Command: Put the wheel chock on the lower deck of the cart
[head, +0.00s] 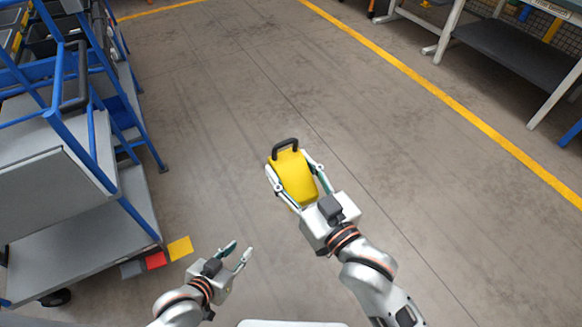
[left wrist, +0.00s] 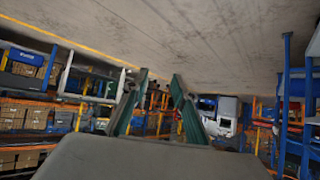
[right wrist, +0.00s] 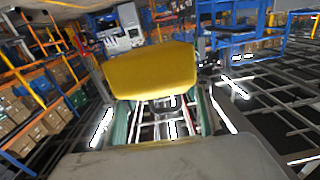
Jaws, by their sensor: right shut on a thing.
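The yellow wheel chock (head: 293,176) with a dark handle is held between the fingers of my right gripper (head: 296,183), above the floor in the middle of the head view. In the right wrist view the chock (right wrist: 152,70) fills the space between the fingertips. My left gripper (head: 240,252) is open and empty, low in the head view to the right of the cart. Its two fingers stand apart in the left wrist view (left wrist: 160,95). The blue-framed cart stands at the left, with a grey upper deck (head: 45,172) and a grey lower deck (head: 85,250) below it.
Yellow, red and grey squares (head: 155,260) lie beside the cart's near right corner. Blue shelving with bins (head: 75,30) stands behind the cart. A workbench (head: 510,50) is at the far right, beyond a yellow floor line (head: 430,87). The middle floor is clear.

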